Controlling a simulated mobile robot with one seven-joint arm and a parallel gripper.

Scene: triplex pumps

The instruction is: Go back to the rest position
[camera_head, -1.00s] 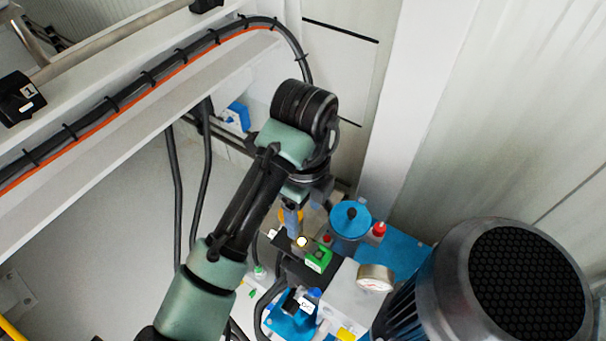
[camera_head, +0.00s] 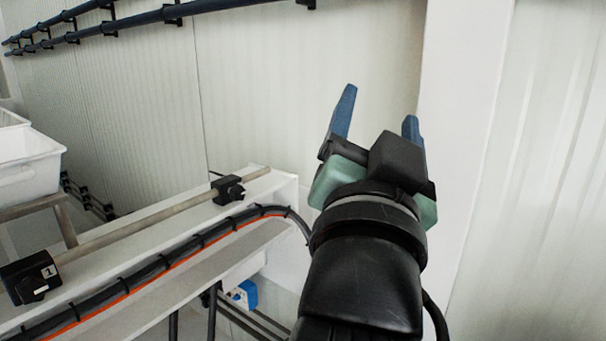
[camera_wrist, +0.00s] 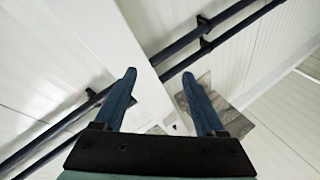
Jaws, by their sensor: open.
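My gripper (camera_head: 376,128) is raised in the head view, with its two blue fingers spread and pointing up. Nothing is between them. In the wrist view my gripper (camera_wrist: 158,100) is also open and empty, with wall and pipes beyond the fingertips. The arm fills the lower right middle of the head view and hides what lies behind it. The pump is out of view.
A white beam with a black cable (camera_head: 180,258) and a grey rod (camera_head: 140,214) runs across the lower left. White bins (camera_head: 30,170) stand at the far left. Dark pipes (camera_head: 150,18) run along the upper wall. A white column (camera_head: 455,140) stands right of my gripper.

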